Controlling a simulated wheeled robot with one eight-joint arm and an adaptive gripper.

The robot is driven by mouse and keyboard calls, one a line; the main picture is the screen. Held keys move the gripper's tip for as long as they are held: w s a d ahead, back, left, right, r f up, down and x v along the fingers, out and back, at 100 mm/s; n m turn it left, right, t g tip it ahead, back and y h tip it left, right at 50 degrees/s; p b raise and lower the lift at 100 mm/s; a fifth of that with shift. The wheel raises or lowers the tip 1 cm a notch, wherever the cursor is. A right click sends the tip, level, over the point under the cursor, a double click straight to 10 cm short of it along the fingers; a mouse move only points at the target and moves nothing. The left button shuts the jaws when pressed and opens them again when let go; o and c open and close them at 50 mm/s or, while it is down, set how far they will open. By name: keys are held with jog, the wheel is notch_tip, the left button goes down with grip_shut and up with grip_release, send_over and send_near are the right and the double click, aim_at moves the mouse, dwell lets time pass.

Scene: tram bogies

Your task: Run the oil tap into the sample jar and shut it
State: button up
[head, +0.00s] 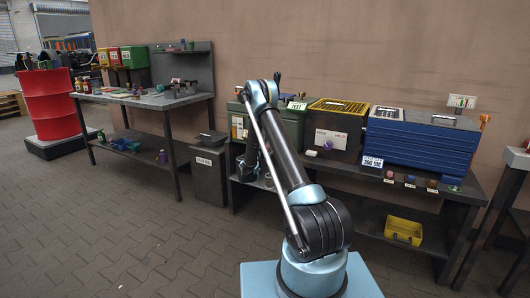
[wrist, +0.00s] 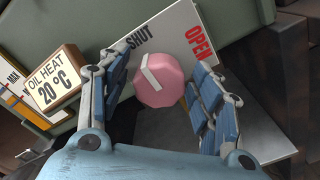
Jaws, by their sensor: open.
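A pink faceted tap knob (wrist: 158,82) with a white bar mark is in the middle of the wrist view. Behind it, a white plate (wrist: 165,35) reads SHUT on the left and OPEN on the right. The bar's upper end lies towards the SHUT side. My gripper (wrist: 162,72) is open, one finger on each side of the knob; I cannot tell whether they touch it. In the head view my arm hides the knob, at the green tank (head: 292,122). A small pale jar-like thing (head: 268,180) stands low beside my arm; I cannot tell if it is the sample jar.
An OIL HEAT 20 °C sign (wrist: 51,78) stands close beyond the left finger. To the tank's right are a yellow-topped box (head: 335,128) and a blue box (head: 420,145). A yellow bin (head: 403,231) is on the lower shelf. The paved floor at front left is clear.

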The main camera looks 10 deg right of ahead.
jog(key=shift+c, duration=0.4)
jog(key=c, duration=1)
jog(key=shift+d+m, duration=0.1)
jog(key=shift+m, duration=2)
jog(key=o, duration=1.1)
jog(key=shift+s, duration=0.1)
jog(key=v, duration=1.1)
jog(key=shift+s+a+f, duration=0.1)
jog(key=shift+s+a, duration=0.15)
jog(key=shift+a, duration=0.1)
